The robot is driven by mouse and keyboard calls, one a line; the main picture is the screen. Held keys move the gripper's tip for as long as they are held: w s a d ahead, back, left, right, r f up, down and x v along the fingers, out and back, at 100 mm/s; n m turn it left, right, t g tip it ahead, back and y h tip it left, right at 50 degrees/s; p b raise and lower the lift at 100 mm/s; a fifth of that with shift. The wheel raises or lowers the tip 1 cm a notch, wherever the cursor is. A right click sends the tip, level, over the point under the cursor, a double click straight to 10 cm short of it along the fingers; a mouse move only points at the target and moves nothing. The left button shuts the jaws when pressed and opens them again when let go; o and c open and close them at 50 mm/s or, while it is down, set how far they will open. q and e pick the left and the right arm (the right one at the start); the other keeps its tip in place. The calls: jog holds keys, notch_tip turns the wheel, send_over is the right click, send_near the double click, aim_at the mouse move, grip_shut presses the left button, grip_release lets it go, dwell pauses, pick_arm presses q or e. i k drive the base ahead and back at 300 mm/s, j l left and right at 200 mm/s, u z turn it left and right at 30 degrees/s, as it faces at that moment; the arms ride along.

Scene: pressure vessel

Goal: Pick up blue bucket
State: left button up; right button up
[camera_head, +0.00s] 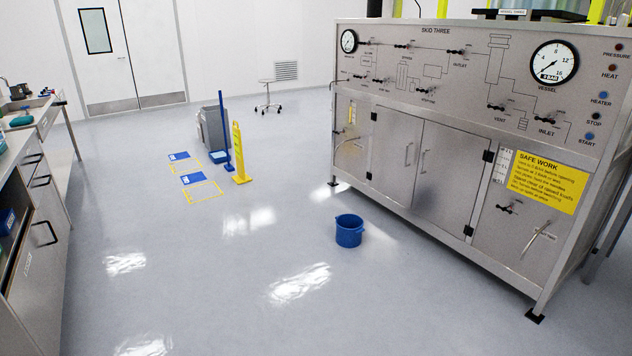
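A blue bucket (348,232) stands upright on the grey floor, in front of the left part of the metal skid. It looks open at the top, and I cannot see what is inside it. Nothing touches it. Neither of my grippers shows in the head view.
The metal skid (398,163) with gauges and cabinet doors fills the right. A bench with drawers (38,215) stands at the left edge. A yellow sign (239,155), a grey bin (213,130) and a stool (268,95) stand farther back. The floor left of the bucket is clear.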

aim_at(349, 231)
jog(key=i, duration=3.65)
jog(key=i+z, duration=0.1)
jog(key=i, duration=0.7)
jog(key=i+j, duration=0.15)
jog(key=i, duration=0.6)
jog(key=i+l+z, duration=0.05)
